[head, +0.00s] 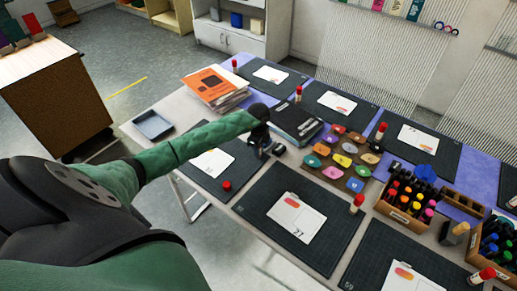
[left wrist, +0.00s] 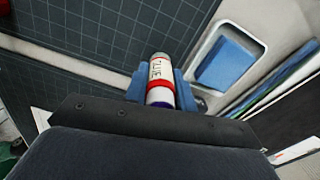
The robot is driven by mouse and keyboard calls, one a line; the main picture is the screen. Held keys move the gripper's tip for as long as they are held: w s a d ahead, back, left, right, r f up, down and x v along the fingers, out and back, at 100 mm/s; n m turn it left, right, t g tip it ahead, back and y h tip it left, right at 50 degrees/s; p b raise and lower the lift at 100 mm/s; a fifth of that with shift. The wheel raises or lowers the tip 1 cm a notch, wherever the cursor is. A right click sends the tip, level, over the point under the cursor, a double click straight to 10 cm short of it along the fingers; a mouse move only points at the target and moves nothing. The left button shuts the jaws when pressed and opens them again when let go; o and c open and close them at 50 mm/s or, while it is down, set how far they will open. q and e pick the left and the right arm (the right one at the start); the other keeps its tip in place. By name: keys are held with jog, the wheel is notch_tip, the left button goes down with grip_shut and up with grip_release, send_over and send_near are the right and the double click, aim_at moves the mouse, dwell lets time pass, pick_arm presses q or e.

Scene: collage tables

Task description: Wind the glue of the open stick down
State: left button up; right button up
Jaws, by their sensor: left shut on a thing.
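My left gripper (head: 268,149) is over the near-left dark mat, at the end of my green-sleeved arm. In the left wrist view my left gripper (left wrist: 160,92) has its blue fingers shut on a glue stick (left wrist: 158,72), one on each side. The stick has a white body with dark lettering, a red band and a dark blue or purple end near the gripper. Its far end looks greyish, with no red cap on it. I cannot tell how far the glue sticks out. A red cap (head: 227,185) lies on the mat's near corner. My right gripper is not in view.
Dark folders (head: 296,122) and a magazine stack (head: 214,84) lie beyond the gripper. Colored pads (head: 342,160) lie to its right. A blue-grey tray (head: 152,124) is at the left table edge. Capped glue sticks (head: 357,203) stand by other mats; a marker crate (head: 398,214) is right.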

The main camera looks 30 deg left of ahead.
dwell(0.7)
pick_arm(q)
jog(key=o, duration=0.9)
jog(key=shift+o, duration=0.6)
jog(key=o, duration=0.5)
jog(key=shift+r, duration=0.15)
jog(key=shift+r+p, duration=2.05)
jog(key=shift+r, duration=1.6)
